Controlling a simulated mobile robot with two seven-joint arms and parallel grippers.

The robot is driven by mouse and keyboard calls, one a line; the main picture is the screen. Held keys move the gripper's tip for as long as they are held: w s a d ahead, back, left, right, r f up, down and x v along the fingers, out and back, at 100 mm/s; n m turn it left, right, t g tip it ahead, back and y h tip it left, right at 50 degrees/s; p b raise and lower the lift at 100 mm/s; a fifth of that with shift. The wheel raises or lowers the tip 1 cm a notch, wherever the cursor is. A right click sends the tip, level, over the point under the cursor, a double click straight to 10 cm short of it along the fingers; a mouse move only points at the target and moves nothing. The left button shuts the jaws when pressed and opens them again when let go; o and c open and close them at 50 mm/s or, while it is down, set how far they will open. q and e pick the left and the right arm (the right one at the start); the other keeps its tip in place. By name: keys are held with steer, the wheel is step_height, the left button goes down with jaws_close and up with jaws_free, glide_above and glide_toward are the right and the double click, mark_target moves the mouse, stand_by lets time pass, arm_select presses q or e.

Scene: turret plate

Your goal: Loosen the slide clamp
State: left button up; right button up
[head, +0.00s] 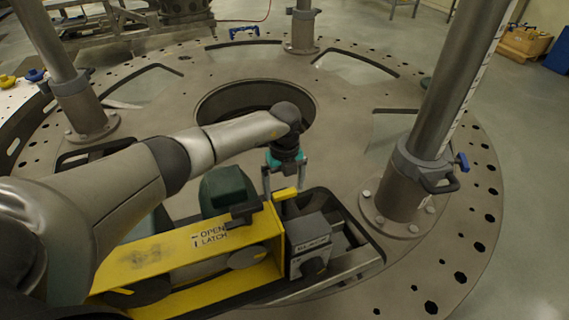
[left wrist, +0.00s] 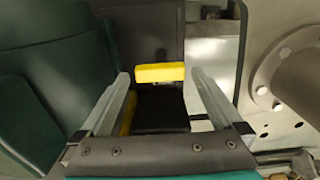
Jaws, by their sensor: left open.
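A yellow bar-shaped handle (head: 285,194), likely part of the slide clamp, stands at the right end of a yellow frame (head: 190,256) marked "OPEN LATCH". My left gripper (head: 285,181) is open, pointing down just above the handle. In the left wrist view, the yellow handle (left wrist: 160,72) lies crosswise between the two open fingertips. A gap shows on the right finger's side; contact on the left cannot be told. A dark block (left wrist: 160,110) is below it. My right gripper is not in view.
A grey labelled box (head: 309,246) stands right of the yellow frame. A dark green padded part (head: 228,190) is close on the left. A thick post with a collar (head: 425,165) rises at right. The round metal plate (head: 340,130) has a large central hole.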

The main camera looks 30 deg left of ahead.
arm_select(q)
step_height(320, 180, up, 14)
steer(key=shift+b, duration=0.45)
steer(key=shift+d, duration=0.1)
